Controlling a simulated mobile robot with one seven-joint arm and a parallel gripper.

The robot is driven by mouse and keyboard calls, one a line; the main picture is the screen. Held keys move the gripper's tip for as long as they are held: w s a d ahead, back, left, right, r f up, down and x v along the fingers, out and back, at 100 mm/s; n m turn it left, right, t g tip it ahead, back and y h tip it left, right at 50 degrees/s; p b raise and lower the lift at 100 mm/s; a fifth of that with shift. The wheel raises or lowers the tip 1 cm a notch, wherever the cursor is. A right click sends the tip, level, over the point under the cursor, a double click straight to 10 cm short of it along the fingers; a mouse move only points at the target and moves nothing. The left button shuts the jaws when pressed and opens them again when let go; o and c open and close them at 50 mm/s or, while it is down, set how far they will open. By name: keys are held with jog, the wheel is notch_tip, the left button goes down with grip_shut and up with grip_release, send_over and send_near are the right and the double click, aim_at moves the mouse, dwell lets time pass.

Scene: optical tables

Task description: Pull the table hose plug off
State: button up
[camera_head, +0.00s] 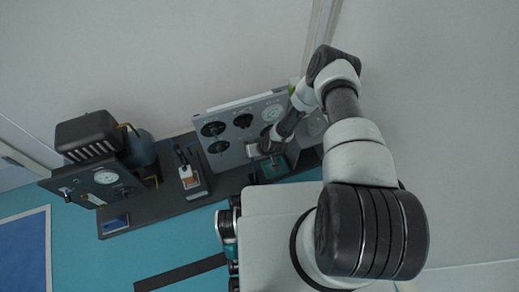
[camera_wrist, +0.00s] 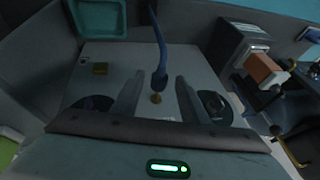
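The blue hose plug (camera_wrist: 158,82) shows in the wrist view, with its hose rising away from it. A small brass fitting (camera_wrist: 156,99) sits at its lower end, on the grey panel (camera_wrist: 205,60). My gripper (camera_wrist: 159,90) is open, with one finger on each side of the plug. Gaps show between the plug and both fingers, so it is not gripped. In the head view my gripper (camera_head: 265,148) is in front of the gauge panel (camera_head: 240,155); the plug cannot be made out there.
Dark round knobs (camera_wrist: 215,107) flank my fingers. A teal tray (camera_wrist: 99,17) is at the wrist view's upper left. In the head view, an orange-and-white device (camera_head: 188,180) stands on the dark table (camera_head: 160,205), and a machine with a gauge (camera_head: 95,180) is at the left.

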jog(key=p+v, duration=0.4)
jog(key=v, duration=1.2)
jog(key=shift+p, duration=0.35)
jog(key=shift+r, duration=0.1)
jog(key=w+d+r+h, duration=0.1)
jog(key=w+d+r, duration=0.15)
jog(key=r, duration=0.55)
jog(key=w+d+r+h, duration=0.1)
jog(key=w+d+r, duration=0.15)
jog(key=r, duration=0.55)
jog(key=w+d+r+h, duration=0.15)
jog(key=w+r, duration=0.25)
jog(key=r, duration=0.4)
jog(key=w+d+v, duration=0.1)
jog(key=v, duration=0.9)
jog(key=w+d+r+v, duration=0.1)
jog(key=d+v, duration=0.1)
jog(key=v, duration=0.8)
jog(key=s+a+r+m+t, duration=0.2)
jog(key=s+r+m, duration=0.1)
jog(key=s+r, duration=1.4)
notch_tip(320, 180, up, 20)
jog(key=s+p, duration=0.2)
jog(key=p, duration=1.9)
jog(key=shift+p, duration=0.35)
jog(key=shift+d+f, duration=0.1)
jog(key=shift+f, duration=0.05)
